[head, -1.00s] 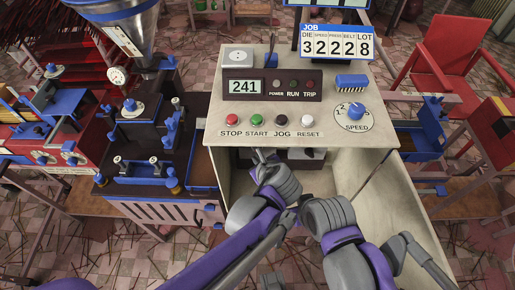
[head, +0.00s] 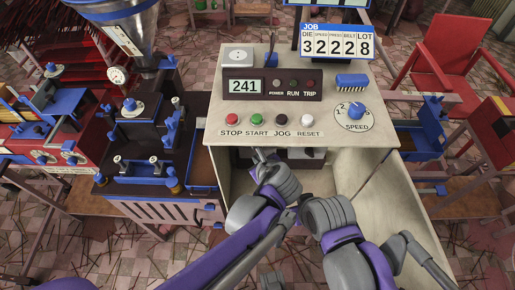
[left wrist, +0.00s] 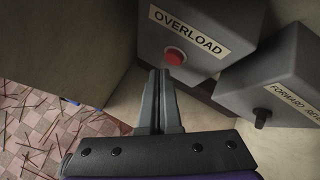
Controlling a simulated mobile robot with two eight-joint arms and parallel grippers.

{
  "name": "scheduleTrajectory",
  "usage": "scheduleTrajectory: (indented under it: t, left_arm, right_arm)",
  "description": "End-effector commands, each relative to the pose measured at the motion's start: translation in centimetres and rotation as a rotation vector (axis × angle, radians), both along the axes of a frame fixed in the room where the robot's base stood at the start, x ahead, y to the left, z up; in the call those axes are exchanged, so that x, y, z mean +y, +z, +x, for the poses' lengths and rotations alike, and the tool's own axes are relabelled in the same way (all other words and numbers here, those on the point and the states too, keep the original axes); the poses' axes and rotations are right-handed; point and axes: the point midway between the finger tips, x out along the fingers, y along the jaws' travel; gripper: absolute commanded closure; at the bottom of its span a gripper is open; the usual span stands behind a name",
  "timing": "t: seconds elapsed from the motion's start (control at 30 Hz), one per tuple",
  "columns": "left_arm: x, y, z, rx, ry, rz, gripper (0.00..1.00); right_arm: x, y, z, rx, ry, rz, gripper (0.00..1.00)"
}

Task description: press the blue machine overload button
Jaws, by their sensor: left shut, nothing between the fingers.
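A grey box (left wrist: 205,28) labelled OVERLOAD carries a round red button (left wrist: 175,56) in the left wrist view. My left gripper (left wrist: 161,74) is shut and empty. Its fingertips are close to the button, just below and left of it in that view; I cannot tell whether they touch. In the head view my left gripper (head: 258,154) reaches under the front edge of the cream console (head: 225,155). The overload button is hidden there by the console. My right arm shows at lower right, but its fingers do not show.
A second grey box (left wrist: 265,90) with a dark knob stands right of the overload box. The console top has STOP, START, JOG and RESET buttons and a SPEED dial (head: 355,111). A dark machine with blue trim (head: 155,185) stands at left. Pale walls flank the cavity.

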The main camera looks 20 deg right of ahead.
Motion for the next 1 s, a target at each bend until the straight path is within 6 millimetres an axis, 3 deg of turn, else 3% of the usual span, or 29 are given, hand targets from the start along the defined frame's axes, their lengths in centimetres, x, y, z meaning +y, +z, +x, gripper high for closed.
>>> scheduleTrajectory:
  t: [1.0]
  left_arm:
    - [-0.24,0.00,0.83,0.000,0.000,0.000,1.00]
  right_arm:
    - [0.00,-0.13,-0.02,0.000,0.000,0.000,0.55]
